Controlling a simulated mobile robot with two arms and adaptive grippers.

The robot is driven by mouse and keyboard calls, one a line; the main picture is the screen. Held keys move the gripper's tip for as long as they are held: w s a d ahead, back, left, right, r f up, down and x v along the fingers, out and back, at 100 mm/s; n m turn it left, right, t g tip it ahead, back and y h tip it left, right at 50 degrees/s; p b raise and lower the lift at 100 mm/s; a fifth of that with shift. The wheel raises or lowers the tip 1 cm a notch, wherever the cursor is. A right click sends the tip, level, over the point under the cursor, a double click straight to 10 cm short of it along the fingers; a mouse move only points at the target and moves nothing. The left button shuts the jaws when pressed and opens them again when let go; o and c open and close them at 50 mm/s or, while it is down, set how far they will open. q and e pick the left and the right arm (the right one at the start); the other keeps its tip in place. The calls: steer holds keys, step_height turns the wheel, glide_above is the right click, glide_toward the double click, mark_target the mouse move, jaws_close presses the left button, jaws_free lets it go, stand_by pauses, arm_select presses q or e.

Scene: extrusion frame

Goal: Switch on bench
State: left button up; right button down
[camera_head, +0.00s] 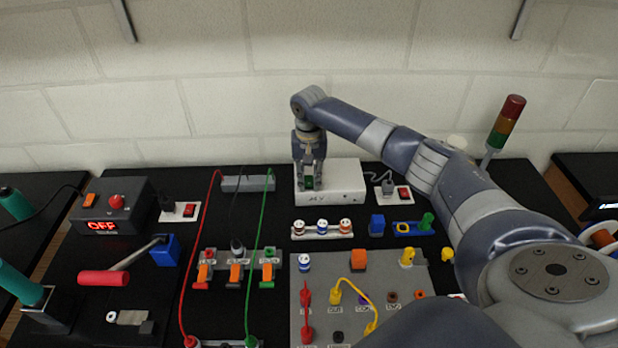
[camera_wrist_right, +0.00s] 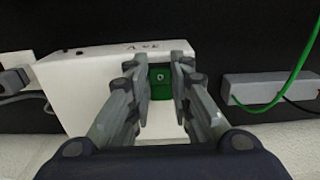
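My right gripper (camera_head: 309,181) points down at the white box (camera_head: 342,182) at the back of the bench, its fingers on either side of a green part (camera_head: 309,183). The wrist view shows the green part (camera_wrist_right: 161,82) filling most of the gap between the fingers; whether they press on it I cannot tell. A dark box (camera_head: 125,207) at the left shows a red OFF display (camera_head: 102,226), a red button (camera_head: 116,201) and an orange switch (camera_head: 89,200). My left gripper is out of view.
A grey panel (camera_head: 350,287) with plugs and yellow and red leads lies front centre. Orange levers (camera_head: 236,272), a red-handled hammer (camera_head: 103,278), a blue block (camera_head: 166,250) and long red and green cables lie left of it. A signal tower (camera_head: 505,127) stands back right.

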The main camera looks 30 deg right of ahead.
steer(key=shift+d+r, duration=0.1)
steer(key=shift+w+g, duration=0.2)
steer(key=shift+g, duration=0.1)
steer(key=shift+w+d+g+y, duration=0.1)
steer(key=shift+g+y, duration=0.3)
steer(key=b, duration=0.3)
steer(key=shift+w+d+g+y, duration=0.2)
steer(key=shift+g+y, duration=0.1)
steer(key=shift+g, duration=0.1)
steer(key=shift+a+r+g+b, duration=0.1)
steer(key=shift+r+g+b, duration=0.15)
steer(key=shift+b, duration=0.4)
steer(key=c, duration=1.4)
jaws_free()
steer(key=shift+c, duration=0.2)
steer(key=shift+s+f, duration=0.1)
